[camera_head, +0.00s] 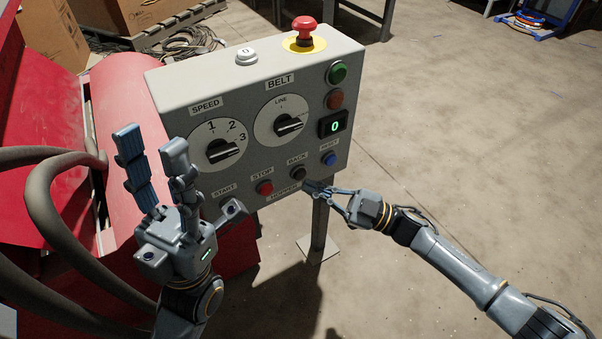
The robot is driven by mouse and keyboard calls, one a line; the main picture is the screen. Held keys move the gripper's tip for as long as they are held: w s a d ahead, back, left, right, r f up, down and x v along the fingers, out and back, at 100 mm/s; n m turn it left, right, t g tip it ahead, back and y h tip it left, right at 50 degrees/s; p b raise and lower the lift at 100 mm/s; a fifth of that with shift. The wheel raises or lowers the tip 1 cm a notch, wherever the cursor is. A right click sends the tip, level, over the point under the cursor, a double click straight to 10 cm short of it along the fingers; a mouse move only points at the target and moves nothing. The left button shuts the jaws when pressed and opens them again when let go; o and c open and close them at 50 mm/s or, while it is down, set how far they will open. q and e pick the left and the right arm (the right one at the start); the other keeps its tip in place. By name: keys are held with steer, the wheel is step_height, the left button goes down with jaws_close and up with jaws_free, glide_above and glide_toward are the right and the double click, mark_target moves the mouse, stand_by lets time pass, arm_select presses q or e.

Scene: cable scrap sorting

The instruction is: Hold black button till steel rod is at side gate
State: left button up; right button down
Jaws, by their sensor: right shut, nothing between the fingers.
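The black button (298,173) sits under the BACK label in the lower row of the grey control panel (225,75). My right gripper (311,187) is shut and empty, its tips at the panel's lower edge just below and right of the black button. I cannot tell whether the tips touch the panel. My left gripper (153,143) is open and empty, fingers pointing up, in front of the panel's left side. It hides part of the area by the START label. No steel rod and no side gate can be made out.
A red button (265,188) and a blue button (330,159) flank the black one. SPEED (220,150) and BELT (289,124) knobs sit above, with a green "0" display (334,125). A red emergency stop (304,28) tops the panel.

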steer(key=s+d+p, duration=0.1)
steer(key=s, duration=0.1)
steer(key=s+d+p, duration=0.1)
steer(key=s+d, duration=0.1)
steer(key=shift+w, duration=0.1)
stand_by(0.6)
